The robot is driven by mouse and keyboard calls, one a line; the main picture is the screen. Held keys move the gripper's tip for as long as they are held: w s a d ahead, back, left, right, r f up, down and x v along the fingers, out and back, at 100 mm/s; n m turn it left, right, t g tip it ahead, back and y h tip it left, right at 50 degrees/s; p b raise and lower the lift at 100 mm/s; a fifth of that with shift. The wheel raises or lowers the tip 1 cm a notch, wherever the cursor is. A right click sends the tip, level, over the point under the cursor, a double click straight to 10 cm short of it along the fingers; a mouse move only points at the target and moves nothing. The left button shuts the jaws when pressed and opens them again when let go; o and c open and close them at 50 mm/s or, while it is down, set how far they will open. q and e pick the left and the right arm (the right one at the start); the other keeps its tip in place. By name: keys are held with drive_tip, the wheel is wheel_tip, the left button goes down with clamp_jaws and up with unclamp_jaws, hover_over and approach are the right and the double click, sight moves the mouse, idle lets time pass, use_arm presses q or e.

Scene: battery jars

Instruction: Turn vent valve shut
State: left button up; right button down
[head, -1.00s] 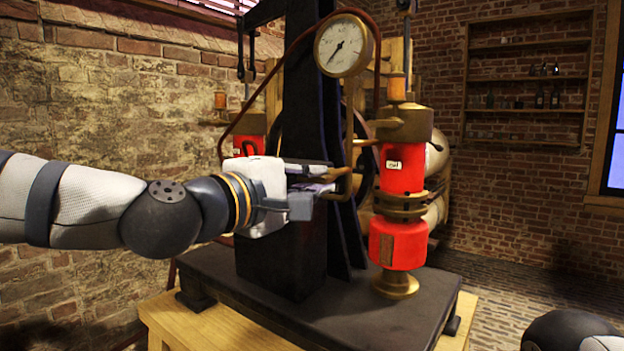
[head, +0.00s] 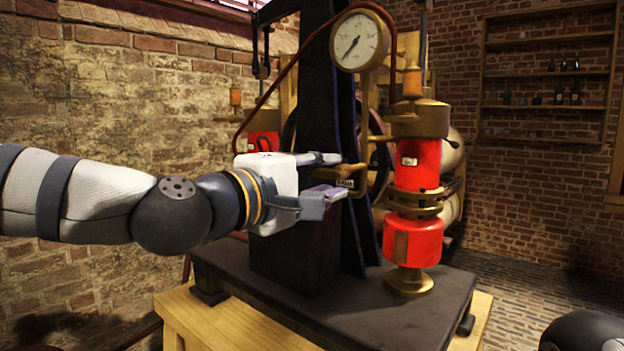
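The brass vent valve (head: 352,168) appears to be the small fitting on the pipe below the gauge, in front of the dark upright, with a small label plate (head: 345,183) under it. My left gripper (head: 331,176) reaches in from the left at its height. Its two fingers are apart, one above the other, with the tips close to the brass fitting. Nothing is clearly held between them. I cannot tell whether a fingertip touches the valve. My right gripper is out of view; only a dark part of my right arm shows at the lower right.
A dial gauge (head: 359,41) sits above on the brass pipe. A red and brass cylinder (head: 412,240) stands to the right on the black base plate (head: 375,310). A wooden stand (head: 235,323) carries the plate. Brick walls and a shelf are behind.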

use_arm(q)
drive_tip(key=v, duration=1.1)
